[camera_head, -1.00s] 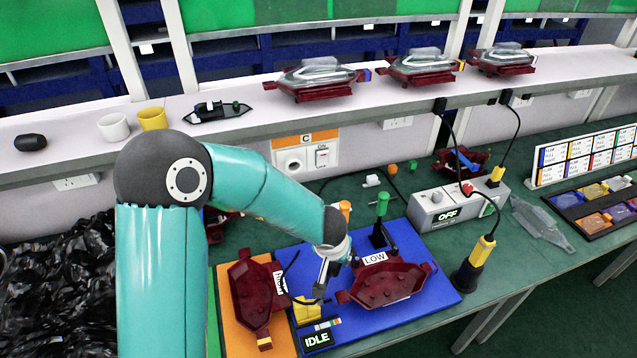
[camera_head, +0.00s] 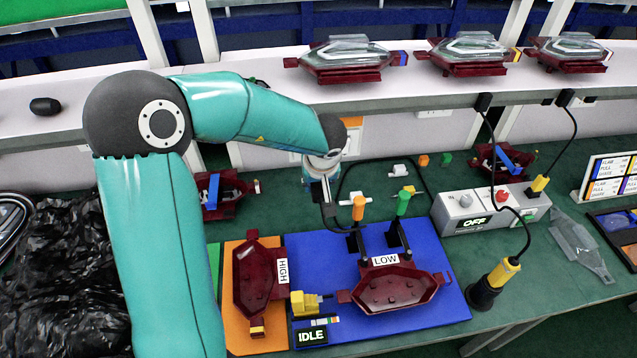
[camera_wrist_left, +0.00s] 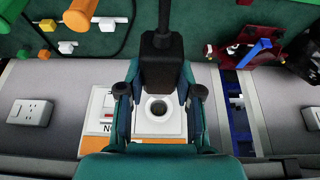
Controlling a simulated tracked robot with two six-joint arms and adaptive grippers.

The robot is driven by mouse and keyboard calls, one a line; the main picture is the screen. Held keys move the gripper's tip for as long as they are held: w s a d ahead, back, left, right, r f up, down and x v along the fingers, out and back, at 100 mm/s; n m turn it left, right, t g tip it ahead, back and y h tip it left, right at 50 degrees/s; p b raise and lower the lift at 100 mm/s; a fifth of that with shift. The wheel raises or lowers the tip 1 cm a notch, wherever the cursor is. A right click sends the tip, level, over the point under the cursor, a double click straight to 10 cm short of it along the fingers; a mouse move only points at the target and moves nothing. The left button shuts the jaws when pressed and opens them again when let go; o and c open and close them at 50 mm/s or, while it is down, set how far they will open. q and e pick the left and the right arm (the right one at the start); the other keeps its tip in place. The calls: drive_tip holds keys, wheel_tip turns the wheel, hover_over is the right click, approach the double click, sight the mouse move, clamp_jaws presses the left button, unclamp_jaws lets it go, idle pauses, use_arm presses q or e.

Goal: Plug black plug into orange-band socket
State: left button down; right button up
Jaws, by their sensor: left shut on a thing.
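My left gripper (camera_head: 322,192) is shut on the black plug (camera_head: 329,212) in front of the wall below the shelf. In the left wrist view the black plug (camera_wrist_left: 162,52) is between the fingers of the gripper (camera_wrist_left: 160,88). Behind it lies the round hole of a white socket (camera_wrist_left: 157,109); I cannot tell whether plug and socket touch. The socket's panel has an orange strip (camera_wrist_left: 90,145). In the head view my arm mostly hides the panel; a bit of its orange band (camera_head: 352,122) shows. My right gripper is not in view.
A blue mat (camera_head: 430,255) holds a dark red lamp housing (camera_head: 390,290), a yellow block (camera_head: 305,303) and two stands, one with an orange top (camera_head: 359,206), one green (camera_head: 404,202). A grey power box (camera_head: 470,215) stands right. A black cord (camera_head: 345,172) curves behind the stands.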

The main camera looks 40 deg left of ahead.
use_arm(q)
drive_tip(key=shift+w+a, duration=0.75)
drive_tip(key=shift+a, duration=0.3)
drive_tip(key=shift+w+a, duration=0.75)
drive_tip(key=shift+a, duration=0.25)
drive_tip(key=shift+r, duration=0.1)
drive_tip(key=shift+w+a, duration=0.1)
drive_tip(key=shift+w+a, duration=0.8)
drive_tip(key=shift+a, duration=0.25)
drive_tip(key=shift+w+a, duration=0.15)
drive_tip(key=shift+a, duration=0.1)
idle(0.5)
drive_tip(key=c, duration=0.7)
unclamp_jaws()
